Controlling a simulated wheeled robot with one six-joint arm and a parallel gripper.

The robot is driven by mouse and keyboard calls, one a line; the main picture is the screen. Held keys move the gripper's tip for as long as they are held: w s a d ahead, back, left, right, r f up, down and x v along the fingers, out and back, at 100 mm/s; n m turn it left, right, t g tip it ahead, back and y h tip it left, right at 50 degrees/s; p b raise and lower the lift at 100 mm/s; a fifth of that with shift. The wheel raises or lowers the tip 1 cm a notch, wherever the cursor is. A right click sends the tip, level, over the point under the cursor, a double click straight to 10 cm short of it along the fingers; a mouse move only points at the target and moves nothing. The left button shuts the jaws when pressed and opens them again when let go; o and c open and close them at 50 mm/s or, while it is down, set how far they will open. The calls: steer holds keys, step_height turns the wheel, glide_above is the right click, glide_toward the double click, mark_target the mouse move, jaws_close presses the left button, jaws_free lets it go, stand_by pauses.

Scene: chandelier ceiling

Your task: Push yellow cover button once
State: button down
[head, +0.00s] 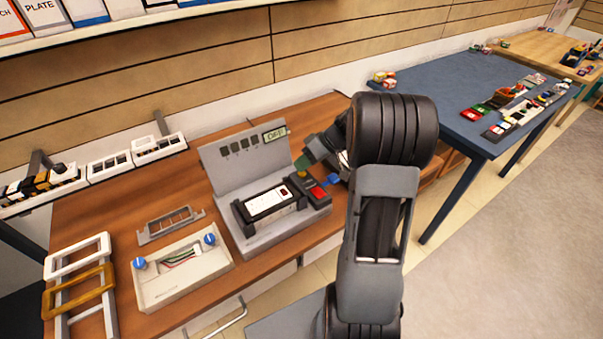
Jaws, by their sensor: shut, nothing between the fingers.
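A grey test station (240,167) stands on the wooden bench, with an upright back panel and a small display (274,134). A white-faced device (266,203) lies in its black holder. Right of it is a dark block with a red button (313,192). My gripper (306,161) is shut and empty, reaching in from the right behind that block. A small yellowish-green patch (302,164) shows right at its tip; it may be the yellow cover button. I cannot tell whether the fingers touch it. A blue part (332,180) shows beside the red button.
A cream box with blue knobs (182,267) and a grey frame (170,224) sit left of the station. White and amber frames (78,286) lie at the bench's left end. A blue table (462,95) with several small parts is at right.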

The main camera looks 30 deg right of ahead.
steer(key=shift+f+b, duration=0.5)
steer(key=shift+b, duration=0.05)
stand_by(0.4)
steer(key=shift+r, duration=0.25)
steer(key=shift+r+p, duration=0.35)
steer(key=shift+r, duration=0.35)
steer(key=shift+r, duration=0.1)
steer(key=shift+r+p, duration=1.3)
steer(key=shift+r, duration=1.1)
